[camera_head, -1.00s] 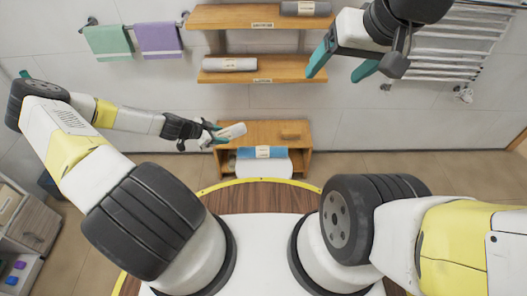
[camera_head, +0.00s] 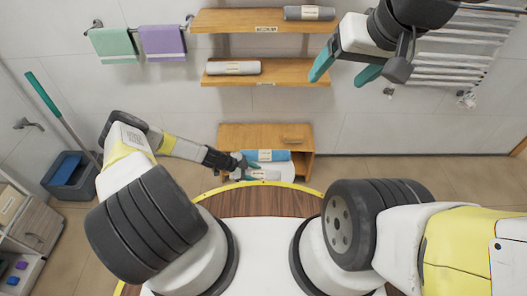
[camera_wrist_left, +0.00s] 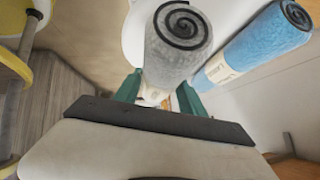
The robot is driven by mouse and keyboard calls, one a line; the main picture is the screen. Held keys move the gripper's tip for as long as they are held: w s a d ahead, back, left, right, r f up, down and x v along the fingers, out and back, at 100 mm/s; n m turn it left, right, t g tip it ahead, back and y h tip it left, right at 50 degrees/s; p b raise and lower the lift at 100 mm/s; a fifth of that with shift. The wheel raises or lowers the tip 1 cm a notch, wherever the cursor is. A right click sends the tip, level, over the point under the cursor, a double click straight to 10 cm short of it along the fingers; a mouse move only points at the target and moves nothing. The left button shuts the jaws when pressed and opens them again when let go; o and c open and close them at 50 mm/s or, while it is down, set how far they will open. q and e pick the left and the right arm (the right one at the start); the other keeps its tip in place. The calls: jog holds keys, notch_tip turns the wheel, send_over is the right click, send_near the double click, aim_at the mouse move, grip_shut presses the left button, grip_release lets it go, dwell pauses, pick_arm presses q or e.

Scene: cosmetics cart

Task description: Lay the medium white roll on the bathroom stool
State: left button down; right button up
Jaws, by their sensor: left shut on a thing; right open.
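My left gripper (camera_head: 243,166) is shut on a pale white-grey roll (camera_head: 265,175), whose spiral end shows large in the left wrist view (camera_wrist_left: 180,35). The roll lies level in front of a blue roll (camera_head: 267,155), over a white rounded surface (camera_wrist_left: 136,35) that looks like the bathroom stool. I cannot tell whether the held roll touches it. The blue roll also shows in the left wrist view (camera_wrist_left: 262,45), beside the held roll. My right gripper (camera_head: 343,72) is open and empty, high at the right.
A low wooden cabinet (camera_head: 238,133) stands right behind the stool. Above it, two wooden wall shelves hold a dark grey roll (camera_head: 309,13) and a light grey roll (camera_head: 233,67). Green (camera_head: 112,44) and purple (camera_head: 163,42) towels hang at the left. A towel radiator (camera_head: 455,65) is at the right.

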aim_at(263, 171)
pick_arm(q)
jog(key=d, duration=0.1)
jog(key=w+d, duration=0.1)
jog(key=d, duration=0.1)
jog(key=shift+w+d+f, duration=0.15)
jog(key=shift+w+d, duration=0.1)
jog(key=shift+w, duration=0.1)
jog(key=shift+f, duration=1.8)
jog(key=c, duration=0.7)
grip_release()
jog(key=shift+r, duration=0.1)
